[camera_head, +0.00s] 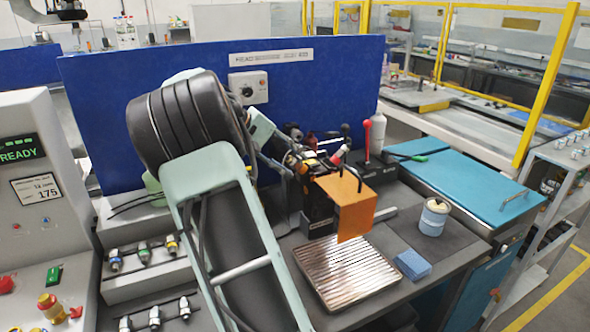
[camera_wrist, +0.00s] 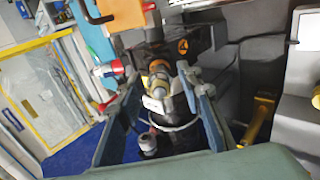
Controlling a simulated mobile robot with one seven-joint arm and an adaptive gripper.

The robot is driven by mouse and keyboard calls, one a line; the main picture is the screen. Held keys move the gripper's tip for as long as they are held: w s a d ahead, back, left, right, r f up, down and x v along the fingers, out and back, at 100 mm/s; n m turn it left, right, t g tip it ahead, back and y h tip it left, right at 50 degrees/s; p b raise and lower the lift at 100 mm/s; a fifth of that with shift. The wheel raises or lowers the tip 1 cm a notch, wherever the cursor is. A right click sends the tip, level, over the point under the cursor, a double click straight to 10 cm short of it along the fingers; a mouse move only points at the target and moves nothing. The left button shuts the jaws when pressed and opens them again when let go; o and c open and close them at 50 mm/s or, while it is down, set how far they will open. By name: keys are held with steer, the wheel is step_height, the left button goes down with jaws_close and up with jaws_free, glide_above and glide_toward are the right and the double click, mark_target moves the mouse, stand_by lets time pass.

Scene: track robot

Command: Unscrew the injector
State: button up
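In the wrist view an injector-like metal part (camera_wrist: 159,82) with a tan ring and a pale connector points out of a dark machine block (camera_wrist: 180,42). My gripper (camera_wrist: 146,90) has its two fingers spread, one to each side of this part, with visible gaps; I see no finger closed on it. In the head view my gripper (camera_head: 284,154) is at the left side of the test machine (camera_head: 318,200), partly hidden by my own arm. The injector there is too small and cluttered to make out surely.
An orange shield (camera_head: 343,207) hangs at the machine's front above a ribbed metal tray (camera_head: 338,272). Racks (camera_head: 143,278) with several injectors stand at left. A white jar (camera_head: 433,218) and blue sponge (camera_head: 412,265) are at right. A blue panel (camera_head: 330,88) stands behind.

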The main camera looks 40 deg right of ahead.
steer(key=m+b, duration=0.3)
steer(key=m, duration=0.1)
steer(key=shift+f+m, duration=0.15)
steer(key=shift+m, duration=0.25)
steer(key=shift+m+b, duration=0.6)
steer(key=shift+m, duration=0.2)
steer(key=shift+r, duration=0.2)
steer(key=shift+f+m+b, duration=0.2)
steer(key=shift+m+b, duration=0.7)
steer(key=shift+m, duration=0.2)
steer(key=m+b, duration=0.4)
steer(key=m, duration=0.2)
steer(key=shift+m, duration=0.4)
steer(key=m+b, duration=0.1)
steer(key=m, duration=0.2)
steer(key=shift+r, duration=0.15)
